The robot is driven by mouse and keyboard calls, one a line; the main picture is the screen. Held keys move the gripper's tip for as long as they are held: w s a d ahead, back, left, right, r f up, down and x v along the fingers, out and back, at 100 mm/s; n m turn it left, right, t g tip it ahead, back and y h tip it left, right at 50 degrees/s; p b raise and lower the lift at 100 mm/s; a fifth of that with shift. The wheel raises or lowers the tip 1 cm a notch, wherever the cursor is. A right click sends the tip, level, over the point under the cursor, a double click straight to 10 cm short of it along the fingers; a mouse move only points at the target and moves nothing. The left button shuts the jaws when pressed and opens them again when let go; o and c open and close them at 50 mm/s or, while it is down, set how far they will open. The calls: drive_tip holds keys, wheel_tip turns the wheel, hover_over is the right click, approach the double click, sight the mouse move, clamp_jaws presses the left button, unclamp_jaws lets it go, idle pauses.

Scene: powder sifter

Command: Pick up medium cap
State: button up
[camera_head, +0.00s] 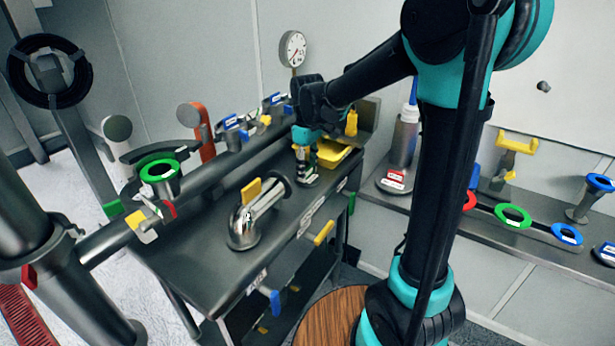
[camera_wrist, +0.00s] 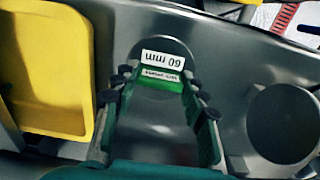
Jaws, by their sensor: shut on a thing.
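The medium cap (camera_wrist: 160,95) is a grey metal piece with a white "60 mm" label and a green label with small text that I cannot read surely. My gripper (camera_wrist: 163,85) has its two fingers on either side of it, shut on it. In the head view my gripper (camera_head: 306,150) points down over the table's far end. The cap (camera_head: 307,180) shows low under the fingers, at the tabletop. Whether it touches the surface is hard to tell.
A yellow tray (camera_head: 340,152) is close beside my gripper; it also fills the left of the wrist view (camera_wrist: 45,75). A round grey disc (camera_wrist: 283,123) lies to the right. A bent metal pipe (camera_head: 262,215) with a yellow handle stands on the dark table (camera_head: 205,230).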

sight(307, 168)
wheel_tip(307, 168, up, 20)
idle(0.6)
